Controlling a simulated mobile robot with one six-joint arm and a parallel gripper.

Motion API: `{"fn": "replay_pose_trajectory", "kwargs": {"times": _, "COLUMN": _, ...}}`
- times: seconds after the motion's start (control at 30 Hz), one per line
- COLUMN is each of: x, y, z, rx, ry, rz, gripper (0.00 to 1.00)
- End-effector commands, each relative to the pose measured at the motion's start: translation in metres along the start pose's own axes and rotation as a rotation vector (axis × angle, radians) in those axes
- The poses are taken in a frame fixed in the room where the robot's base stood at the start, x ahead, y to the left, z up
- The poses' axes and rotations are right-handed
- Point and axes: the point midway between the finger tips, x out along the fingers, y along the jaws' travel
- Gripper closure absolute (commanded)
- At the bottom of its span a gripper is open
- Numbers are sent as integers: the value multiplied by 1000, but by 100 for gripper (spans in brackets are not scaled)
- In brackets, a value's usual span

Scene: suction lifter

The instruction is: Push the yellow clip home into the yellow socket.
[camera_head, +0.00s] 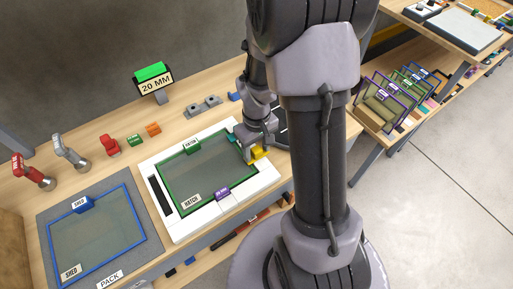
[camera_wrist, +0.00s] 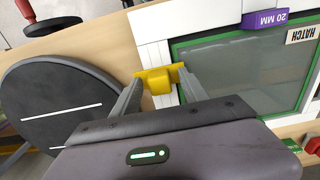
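The yellow clip (camera_wrist: 159,82) shows in the wrist view as a small block at the edge of the white frame. Yellow parts extend to both sides of it; I cannot tell clip from socket clearly there, nor how deep the clip sits. In the head view the yellow piece (camera_head: 258,154) is at the right edge of the frame. My gripper (camera_wrist: 160,75) is over this spot, its two fingers apart on either side of the yellow block. The fingers seem wider than the block, with no clear grip. My gripper (camera_head: 253,146) is partly hidden by yellow in the head view.
The white frame (camera_head: 165,217) holds a green-rimmed pane labelled HATCH, with purple (camera_head: 222,193) and green (camera_head: 192,146) clips. A blue-rimmed pane (camera_head: 97,249) lies at left. A dark round disc (camera_wrist: 60,105) stands close by in the wrist view. Red and grey handles stand behind.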

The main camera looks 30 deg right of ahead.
Motion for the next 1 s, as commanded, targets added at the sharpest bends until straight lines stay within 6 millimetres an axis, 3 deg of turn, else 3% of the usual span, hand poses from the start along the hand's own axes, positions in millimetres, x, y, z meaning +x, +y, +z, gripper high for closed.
{"fn": "replay_pose_trajectory", "kwargs": {"times": 0.27, "x": -10, "y": 0, "z": -1, "rx": 0, "ry": 2, "rz": 1, "gripper": 48}}
{"fn": "replay_pose_trajectory", "kwargs": {"times": 0.37, "x": -32, "y": 0, "z": -1, "rx": 0, "ry": 4, "rz": 1, "gripper": 48}}
{"fn": "replay_pose_trajectory", "kwargs": {"times": 0.7, "x": -139, "y": 0, "z": -1, "rx": 0, "ry": 4, "rz": 1, "gripper": 48}}
{"fn": "replay_pose_trajectory", "kwargs": {"times": 0.83, "x": -164, "y": 0, "z": 0, "rx": 0, "ry": 3, "rz": 1, "gripper": 48}}
{"fn": "replay_pose_trajectory", "kwargs": {"times": 1.0, "x": -175, "y": 0, "z": 0, "rx": 0, "ry": 1, "rz": 0, "gripper": 48}}
